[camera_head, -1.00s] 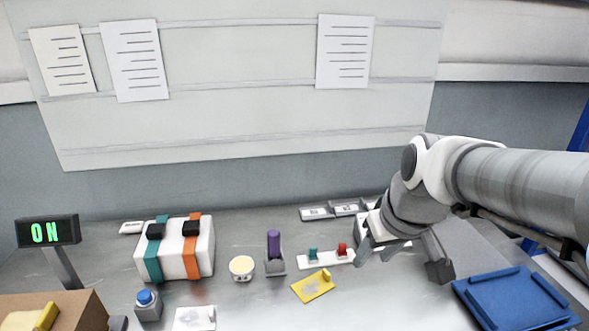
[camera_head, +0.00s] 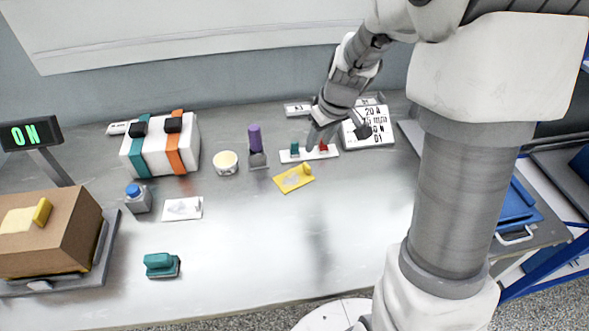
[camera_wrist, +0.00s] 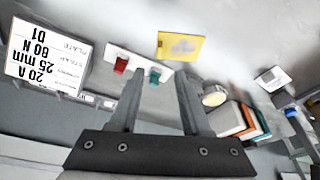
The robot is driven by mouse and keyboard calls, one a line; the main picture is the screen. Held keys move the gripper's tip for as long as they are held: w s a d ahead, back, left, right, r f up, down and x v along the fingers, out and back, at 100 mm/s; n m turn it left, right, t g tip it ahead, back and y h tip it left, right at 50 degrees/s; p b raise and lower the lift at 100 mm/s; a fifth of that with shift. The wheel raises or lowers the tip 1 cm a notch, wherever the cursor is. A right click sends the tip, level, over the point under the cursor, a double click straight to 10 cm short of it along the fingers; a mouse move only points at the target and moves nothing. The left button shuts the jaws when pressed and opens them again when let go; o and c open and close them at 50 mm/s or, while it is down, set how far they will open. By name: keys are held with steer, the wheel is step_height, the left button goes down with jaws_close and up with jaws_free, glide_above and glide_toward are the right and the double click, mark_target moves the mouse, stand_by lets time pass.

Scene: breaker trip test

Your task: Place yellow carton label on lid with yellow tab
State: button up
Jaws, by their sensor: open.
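The yellow carton label (camera_head: 294,178) lies flat on the steel table near its middle, with a small raised tab and a grey patch. It also shows in the wrist view (camera_wrist: 181,46), beyond my fingertips. A brown carton (camera_head: 58,245) stands at the far left. Its lid (camera_head: 75,208) bears a yellow tab (camera_head: 42,212) beside a cream patch. My gripper (camera_head: 337,134) is open and empty, above the rear right of the table, behind and right of the label. In the wrist view my gripper (camera_wrist: 160,75) has its fingers spread apart.
A white strip with teal and red pieces (camera_head: 309,153) lies just behind the label. A purple-handled piece (camera_head: 256,145), a round cream pot (camera_head: 226,162) and a strapped white box (camera_head: 160,145) stand leftward. A printed plate (camera_head: 372,120) is behind right. The table's front middle is clear.

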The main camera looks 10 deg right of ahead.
glide_toward(307, 165)
step_height(307, 165, down, 2)
steer(key=shift+w+b+x, duration=0.2)
steer(key=shift+b+x, duration=0.6)
steer(key=shift+x, duration=2.55)
steer(key=shift+a+r, duration=0.1)
jaws_close()
